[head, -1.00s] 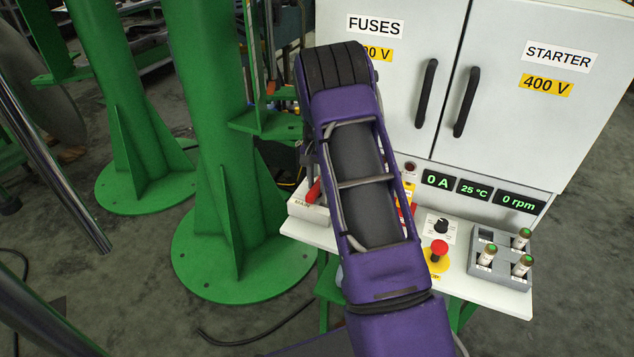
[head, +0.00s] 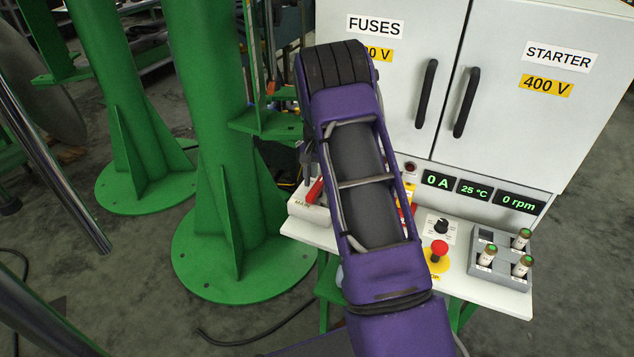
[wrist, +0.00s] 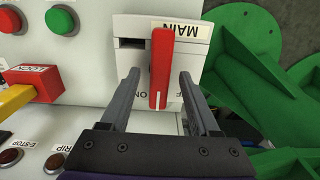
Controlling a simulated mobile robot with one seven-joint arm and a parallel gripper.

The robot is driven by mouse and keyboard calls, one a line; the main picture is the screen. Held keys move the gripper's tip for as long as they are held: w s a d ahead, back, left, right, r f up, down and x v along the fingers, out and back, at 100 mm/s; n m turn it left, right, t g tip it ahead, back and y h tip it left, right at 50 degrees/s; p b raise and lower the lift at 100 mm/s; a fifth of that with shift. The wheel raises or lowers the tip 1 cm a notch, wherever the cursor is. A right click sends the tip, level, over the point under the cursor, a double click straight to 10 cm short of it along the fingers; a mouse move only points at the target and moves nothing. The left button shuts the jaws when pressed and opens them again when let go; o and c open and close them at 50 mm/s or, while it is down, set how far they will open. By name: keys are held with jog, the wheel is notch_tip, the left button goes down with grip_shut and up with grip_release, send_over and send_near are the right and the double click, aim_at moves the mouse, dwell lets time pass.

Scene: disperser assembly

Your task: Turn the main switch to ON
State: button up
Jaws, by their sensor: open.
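The main switch is a white box (wrist: 130,60) labelled MAIN with a red lever (wrist: 161,66). It fills the top middle of the wrist view. My gripper (wrist: 160,88) is open, with one grey finger on each side of the lever's near end. I see gaps between the fingers and the lever; whether either finger touches it I cannot tell. In the head view the red lever (head: 314,190) and the box (head: 308,212) show at the left end of the white shelf, partly behind my purple arm.
Green and red buttons (wrist: 62,20), a red block marked LOCK (wrist: 35,80) and an E-STOP label lie left of my gripper. Green column bases (head: 240,250) stand left. A cabinet (head: 480,80), a red mushroom button (head: 439,248) and a fuse holder (head: 500,270) are at right.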

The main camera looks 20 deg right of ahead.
aim_at(317, 185)
notch_tip(317, 185, up, 17)
jog(key=p, duration=0.1)
jog(key=shift+p, duration=0.3)
